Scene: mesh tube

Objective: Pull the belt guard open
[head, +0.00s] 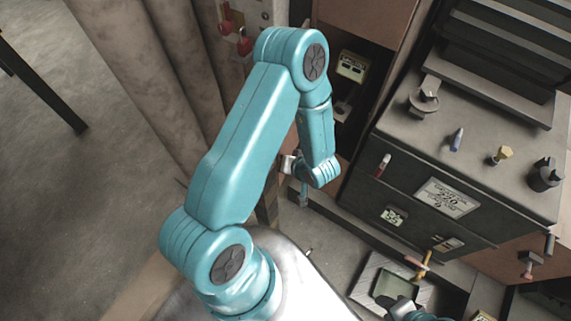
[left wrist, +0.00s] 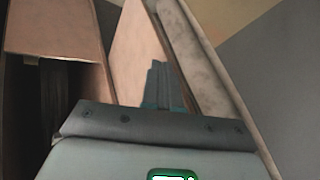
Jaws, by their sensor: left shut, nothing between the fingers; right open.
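No part can be told for certain as the belt guard. A brown panel (head: 365,18) sits above a dark recess in the head view; a similar pinkish-brown panel (left wrist: 52,28) is above a dark opening in the left wrist view. My teal left arm crosses the middle of the head view. Its gripper (head: 289,166) is small, shut and empty, partly hidden by the wrist, below and left of the recess. My right gripper (head: 392,303) is open at the bottom edge, by a shallow tray, and cut off by the frame.
A dark cabinet (head: 455,150) with knobs and label plates fills the right. The shallow tray (head: 372,272) lies below it. A device with a lit display (head: 351,66) stands in the recess. Brown curtain-like folds (head: 150,70) rise at left. Grey floor (head: 70,200) is open at far left.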

